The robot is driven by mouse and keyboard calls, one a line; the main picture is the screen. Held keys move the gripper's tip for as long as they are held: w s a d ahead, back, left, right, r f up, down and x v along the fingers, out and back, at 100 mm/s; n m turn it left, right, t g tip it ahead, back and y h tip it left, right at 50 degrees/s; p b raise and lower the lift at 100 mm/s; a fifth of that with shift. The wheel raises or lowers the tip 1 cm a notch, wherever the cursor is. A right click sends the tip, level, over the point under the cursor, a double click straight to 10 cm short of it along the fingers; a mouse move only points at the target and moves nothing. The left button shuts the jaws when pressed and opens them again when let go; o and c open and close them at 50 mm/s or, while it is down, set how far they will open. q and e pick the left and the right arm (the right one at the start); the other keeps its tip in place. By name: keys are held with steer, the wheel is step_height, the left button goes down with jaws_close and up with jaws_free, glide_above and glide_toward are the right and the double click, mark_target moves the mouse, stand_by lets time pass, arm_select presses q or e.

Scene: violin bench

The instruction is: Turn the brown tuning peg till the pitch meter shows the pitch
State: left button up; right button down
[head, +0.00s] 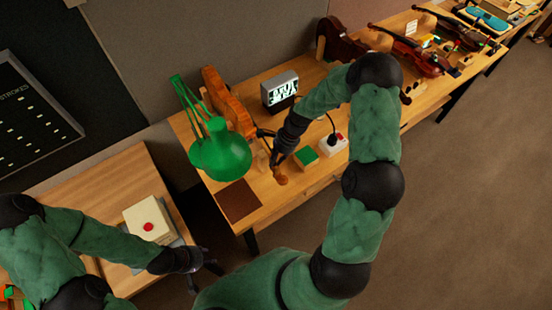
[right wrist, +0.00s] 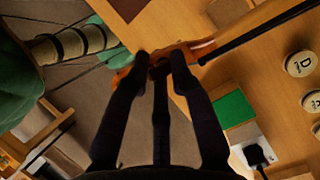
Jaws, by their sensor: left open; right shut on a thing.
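The pitch meter (head: 281,89) is a grey box with a lit display on the bench; its reading is too small to make out. An orange-brown violin (head: 232,105) lies partly behind the green lamp. Its neck and pegbox (right wrist: 198,48) cross the right wrist view, and the scroll end (head: 281,178) shows in the head view. My right gripper (right wrist: 161,58) is at the pegbox, its fingers closed on the brown tuning peg, which they mostly hide. In the head view the right gripper (head: 275,156) is over the bench. My left gripper (head: 208,268) is open and empty, away from the violin.
The green lamp (head: 221,151) stands close to the left of my right gripper. A green block (head: 306,157) and a white box with a red button (head: 334,144) lie to its right. A brown mat (head: 238,201) is at the bench's near-left corner. Other violins (head: 412,50) lie further right.

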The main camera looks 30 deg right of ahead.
steer(key=shift+a, duration=0.1)
stand_by(0.6)
steer(key=c, duration=1.1)
jaws_free()
steer(key=shift+a, duration=0.1)
steer(key=shift+r, duration=0.1)
steer(key=shift+d+r, duration=0.3)
steer(key=v, duration=1.1)
steer(key=shift+a+r, duration=0.15)
